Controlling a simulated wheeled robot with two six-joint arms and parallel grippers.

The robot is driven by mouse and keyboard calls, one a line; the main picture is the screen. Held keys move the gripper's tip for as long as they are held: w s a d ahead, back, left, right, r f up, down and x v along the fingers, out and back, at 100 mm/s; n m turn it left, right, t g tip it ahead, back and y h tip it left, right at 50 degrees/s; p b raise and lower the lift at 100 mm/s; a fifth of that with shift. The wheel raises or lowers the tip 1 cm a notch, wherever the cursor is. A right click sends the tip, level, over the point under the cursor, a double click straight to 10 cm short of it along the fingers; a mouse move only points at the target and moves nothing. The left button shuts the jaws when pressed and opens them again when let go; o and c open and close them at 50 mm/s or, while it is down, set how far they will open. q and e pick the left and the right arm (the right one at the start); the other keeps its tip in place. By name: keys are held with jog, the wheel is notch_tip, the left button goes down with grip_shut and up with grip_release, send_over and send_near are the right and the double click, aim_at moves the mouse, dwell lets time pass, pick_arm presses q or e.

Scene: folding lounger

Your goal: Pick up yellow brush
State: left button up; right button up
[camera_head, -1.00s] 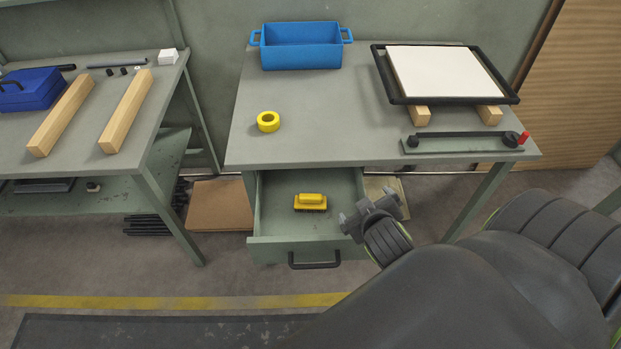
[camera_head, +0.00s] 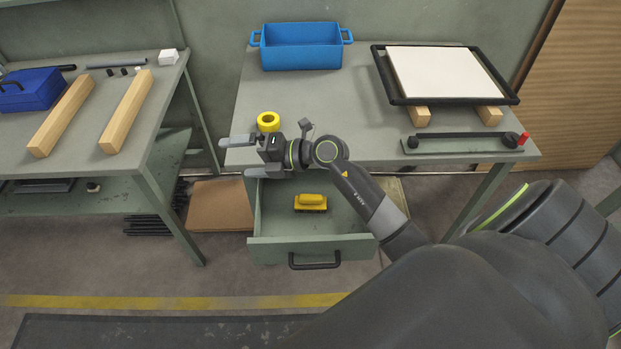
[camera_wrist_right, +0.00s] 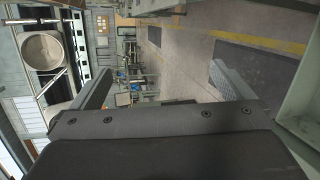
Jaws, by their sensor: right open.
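The yellow brush (camera_head: 310,202) lies in the open drawer (camera_head: 270,222) under the middle table, its dark bristle side down. My right gripper (camera_head: 236,157) is above and left of the brush, at the table's front edge, with its fingers pointing left. Its jaws are apart and empty. In the right wrist view its two fingers (camera_wrist_right: 165,88) stand wide apart with nothing between them, and the brush does not show there. My left gripper is not in view.
A yellow tape roll (camera_head: 268,121) is on the table just behind my right gripper. A blue bin (camera_head: 301,55) stands at the back. A framed white panel (camera_head: 445,73) rests on wooden blocks at right. The drawer has free room around the brush.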

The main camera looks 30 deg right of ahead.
notch_tip(320, 180, down, 5)
jog(key=d+n+g+h, duration=0.2)
jog(key=d+g+h, duration=0.1)
jog(key=g, duration=0.1)
jog(key=m+g+h, duration=0.3)
jog(key=g+h, duration=0.3)
jog(key=h, duration=0.2)
send_near(311, 196)
jog(key=f+b, duration=0.1)
jog(key=b, duration=0.2)
jog(key=f+b, duration=0.2)
jog(key=b, duration=0.2)
jog(key=f+b, duration=0.1)
jog(key=b, duration=0.3)
jog(key=shift+w+a+f, duration=0.1)
jog(key=shift+a+f, duration=0.15)
jog(key=shift+a, duration=0.05)
jog(key=shift+f+b, duration=0.5)
jog(key=shift+f, duration=0.6)
notch_tip(311, 196, down, 4)
jog(key=shift+d+f, duration=0.1)
jog(key=shift+d, duration=0.05)
jog(key=shift+c, duration=0.4)
